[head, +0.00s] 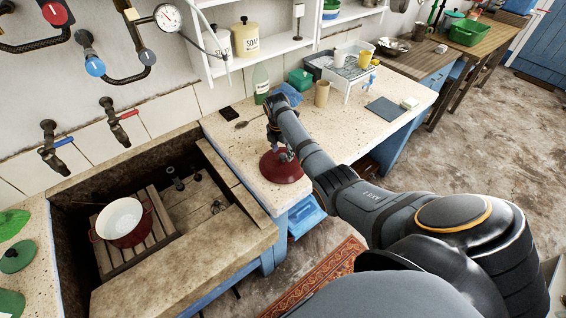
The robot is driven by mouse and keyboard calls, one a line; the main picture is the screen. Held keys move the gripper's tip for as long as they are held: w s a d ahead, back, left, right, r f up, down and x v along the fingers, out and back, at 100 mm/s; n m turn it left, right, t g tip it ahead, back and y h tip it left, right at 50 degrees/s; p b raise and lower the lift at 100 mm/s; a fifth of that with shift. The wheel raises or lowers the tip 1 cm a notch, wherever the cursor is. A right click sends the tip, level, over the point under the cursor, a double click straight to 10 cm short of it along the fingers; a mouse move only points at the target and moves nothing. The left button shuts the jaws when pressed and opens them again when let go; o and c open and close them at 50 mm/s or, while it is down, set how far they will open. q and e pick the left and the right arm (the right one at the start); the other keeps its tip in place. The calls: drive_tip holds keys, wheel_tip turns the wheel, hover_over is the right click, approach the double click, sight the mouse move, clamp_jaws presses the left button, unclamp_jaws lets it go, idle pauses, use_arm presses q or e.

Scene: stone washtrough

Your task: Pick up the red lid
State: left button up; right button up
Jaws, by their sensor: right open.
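The red lid (280,173) lies on the speckled countertop (237,153), close to the counter's front edge and right of the stone trough. My right arm reaches in from the lower right. My right gripper (284,156) is over the lid, at the middle of its top. Its jaws are open, but they look small and dark here, and they partly cover the lid's centre. I cannot tell whether the fingers touch the lid or its knob. My left gripper is not in view.
A red pot with a white inside (121,222) stands on a wooden rack in the stone trough (190,262). A green bottle (261,84), a cardboard tube (322,94) and a white rack (350,78) stand behind. A spoon (242,124) lies left of the arm.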

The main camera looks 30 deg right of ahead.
drive_tip(key=shift+w+d+f, duration=0.1)
drive_tip(key=shift+f, duration=0.7)
clamp_jaws()
drive_tip(key=shift+r, duration=0.1)
